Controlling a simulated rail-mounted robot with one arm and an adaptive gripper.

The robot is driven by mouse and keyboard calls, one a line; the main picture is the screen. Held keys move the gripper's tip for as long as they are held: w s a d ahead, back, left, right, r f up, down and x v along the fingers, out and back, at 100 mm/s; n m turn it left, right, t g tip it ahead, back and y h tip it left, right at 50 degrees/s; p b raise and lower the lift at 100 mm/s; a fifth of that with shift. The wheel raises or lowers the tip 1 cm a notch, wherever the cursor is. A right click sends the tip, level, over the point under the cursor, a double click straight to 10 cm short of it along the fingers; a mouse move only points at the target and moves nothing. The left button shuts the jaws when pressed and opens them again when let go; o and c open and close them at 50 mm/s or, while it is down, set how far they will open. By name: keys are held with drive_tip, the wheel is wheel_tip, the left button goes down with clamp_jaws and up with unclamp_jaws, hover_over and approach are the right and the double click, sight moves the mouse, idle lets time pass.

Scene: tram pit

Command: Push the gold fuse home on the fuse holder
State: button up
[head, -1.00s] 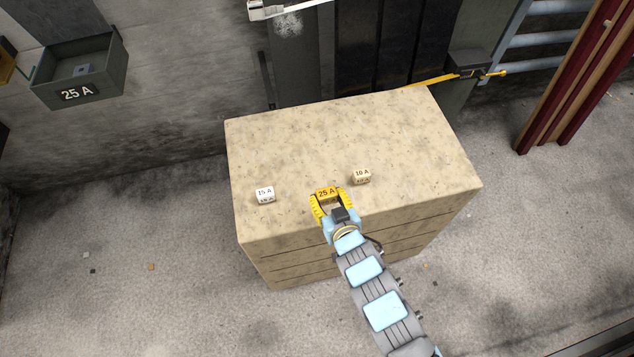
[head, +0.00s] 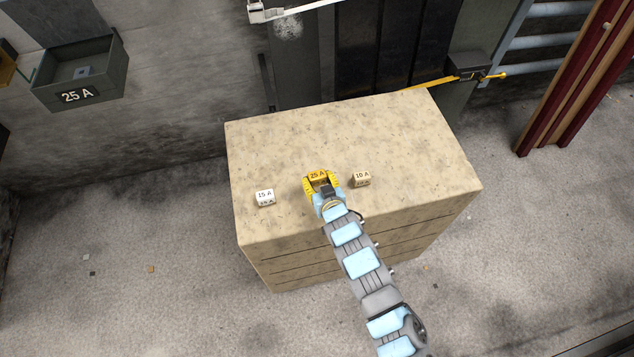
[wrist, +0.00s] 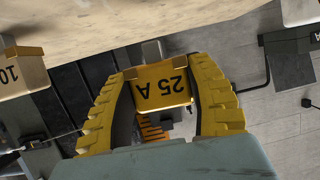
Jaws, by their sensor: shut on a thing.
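The gold fuse (head: 317,176), marked 25 A, is between the yellow fingers of my gripper (head: 321,184) over the stone-topped cabinet in the head view. In the wrist view the gold fuse (wrist: 163,85) sits between both fingers of my gripper (wrist: 163,80), which is shut on it. Its label reads upside down there. I cannot tell the fuse's height above the top. I cannot make out a fuse holder for certain in either view.
A white 15 A block (head: 265,197) and a cream 10 A block (head: 362,178) stand left and right of my gripper on the cabinet top (head: 330,130). The back of the top is clear. A dark 25 A bin (head: 82,96) hangs on the wall at upper left.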

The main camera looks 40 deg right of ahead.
sight(317, 184)
drive_tip(key=shift+w+d+f, duration=0.25)
drive_tip(key=shift+w+f, duration=0.3)
drive_tip(key=shift+f, duration=0.15)
drive_tip(key=shift+d+f, duration=0.1)
drive_tip(key=shift+f, duration=1.3)
drive_tip(key=shift+f, duration=0.15)
drive_tip(key=o, duration=1.1)
drive_tip(key=shift+o, duration=0.2)
drive_tip(key=v, duration=1.7)
drive_tip(key=shift+r, duration=0.5)
drive_tip(key=shift+d, duration=0.15)
